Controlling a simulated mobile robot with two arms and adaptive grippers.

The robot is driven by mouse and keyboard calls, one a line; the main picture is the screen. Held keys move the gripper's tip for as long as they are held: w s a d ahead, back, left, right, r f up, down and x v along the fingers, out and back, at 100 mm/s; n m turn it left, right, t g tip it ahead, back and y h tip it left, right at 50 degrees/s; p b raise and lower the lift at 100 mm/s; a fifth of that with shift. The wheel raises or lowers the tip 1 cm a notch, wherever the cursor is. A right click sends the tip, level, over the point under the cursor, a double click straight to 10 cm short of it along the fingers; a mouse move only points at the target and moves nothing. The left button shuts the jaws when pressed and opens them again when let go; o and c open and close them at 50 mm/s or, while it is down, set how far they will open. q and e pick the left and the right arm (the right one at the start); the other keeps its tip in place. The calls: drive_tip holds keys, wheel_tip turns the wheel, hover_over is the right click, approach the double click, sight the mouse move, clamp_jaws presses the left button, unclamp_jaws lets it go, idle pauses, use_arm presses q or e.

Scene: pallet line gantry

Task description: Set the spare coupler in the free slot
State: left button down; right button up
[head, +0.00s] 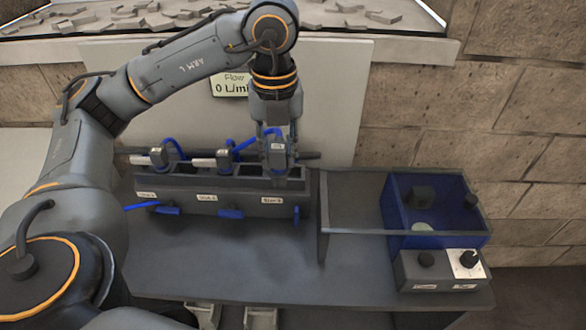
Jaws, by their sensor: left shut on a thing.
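My left gripper (277,140) reaches down from above and is shut on a dark coupler (278,158) at the right end of the slotted block (180,198). The coupler is at or just above the right slot; I cannot tell whether it is seated. Two similar dark couplers stand in the block, one at the left (158,156) and one in the middle (224,159), with blue hoses and pale pipe pieces beside them. The block's front has several labels and blue levers. My right gripper is not in view.
A blue bin (440,240) at the right holds dark parts and a pale green disc (423,227). A control box (440,271) with two knobs stands before it. A sign (231,86) behind reads "Flow 0 L/min". The bench front (240,265) is clear.

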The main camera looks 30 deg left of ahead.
use_arm(q)
drive_tip(key=w+a+f+p, duration=0.1)
drive_tip(key=w+f+p, duration=0.1)
drive_tip(key=w+f, duration=0.1)
drive_tip(key=w+a+f+p, duration=0.2)
drive_tip(key=w+f, duration=0.2)
drive_tip(key=f, duration=0.1)
drive_tip(key=w+a+f+p, duration=0.1)
drive_tip(key=w+f, duration=0.3)
drive_tip(key=shift+w+a+p, duration=0.25)
drive_tip(key=shift+a+p, duration=0.05)
drive_tip(key=shift+p, duration=0.1)
drive_tip(key=shift+f, duration=0.2)
drive_tip(key=shift+f, duration=0.1)
drive_tip(key=c, duration=1.1)
unclamp_jaws()
drive_tip(key=shift+o, duration=0.2)
